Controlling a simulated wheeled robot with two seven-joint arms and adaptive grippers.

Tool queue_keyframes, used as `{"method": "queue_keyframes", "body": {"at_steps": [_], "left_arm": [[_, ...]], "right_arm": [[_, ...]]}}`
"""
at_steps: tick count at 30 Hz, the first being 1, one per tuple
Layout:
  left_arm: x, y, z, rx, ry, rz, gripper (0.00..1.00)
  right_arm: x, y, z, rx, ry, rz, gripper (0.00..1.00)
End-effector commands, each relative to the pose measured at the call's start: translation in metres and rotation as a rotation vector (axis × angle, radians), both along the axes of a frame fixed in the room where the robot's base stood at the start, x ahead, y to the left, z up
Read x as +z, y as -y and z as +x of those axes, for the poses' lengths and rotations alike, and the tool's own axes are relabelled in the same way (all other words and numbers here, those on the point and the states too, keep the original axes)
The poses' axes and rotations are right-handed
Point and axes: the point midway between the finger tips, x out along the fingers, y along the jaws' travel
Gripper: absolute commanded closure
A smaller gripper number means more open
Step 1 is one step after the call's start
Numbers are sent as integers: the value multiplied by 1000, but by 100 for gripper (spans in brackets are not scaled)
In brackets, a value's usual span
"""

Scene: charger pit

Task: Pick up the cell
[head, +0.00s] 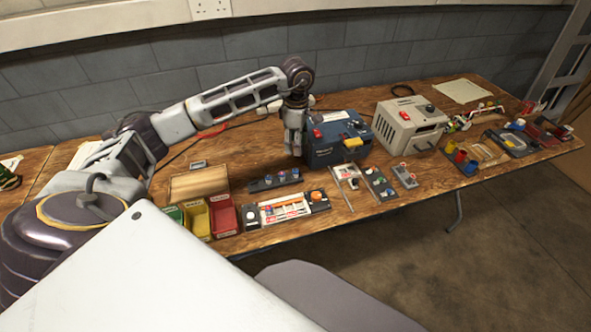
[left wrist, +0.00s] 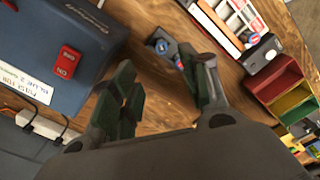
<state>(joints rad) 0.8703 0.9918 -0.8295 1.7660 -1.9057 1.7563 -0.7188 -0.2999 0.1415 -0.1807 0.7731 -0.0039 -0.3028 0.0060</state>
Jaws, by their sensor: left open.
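Small cells with blue and reddish tops stand in a black rack (head: 275,181) on the wooden table; which of them is the task's cell I cannot tell. My left gripper (head: 295,153) hangs pointing down above the table, just behind the rack and beside the blue box. In the left wrist view my left gripper (left wrist: 165,88) has its green-padded fingers apart, with bare wood between them. The rack (left wrist: 162,42) shows beyond the fingers, partly hidden by the right-hand one. My right gripper is not in view.
The blue box (head: 338,150) with a red switch (left wrist: 67,62) stands close to the gripper's right. A grey power unit (head: 408,125) stands farther right. Red (head: 223,216) and yellow (head: 196,217) bins and a panel (head: 285,208) line the front.

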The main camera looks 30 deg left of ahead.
Motion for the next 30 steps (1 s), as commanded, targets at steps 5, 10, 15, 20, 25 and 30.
{"method": "queue_keyframes", "body": {"at_steps": [5,10,15,20,25,30], "left_arm": [[0,0,0,0,0,0,55],[0,0,0,0,0,0,55],[-6,0,0,0,-1,1,55],[-22,0,-1,-1,-3,-1,55],[-44,0,-1,0,-3,-1,55],[-66,0,-1,1,-2,0,55]], "right_arm": [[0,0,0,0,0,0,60],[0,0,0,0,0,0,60],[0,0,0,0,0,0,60],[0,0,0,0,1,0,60],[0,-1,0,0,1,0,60],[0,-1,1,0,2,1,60]]}}
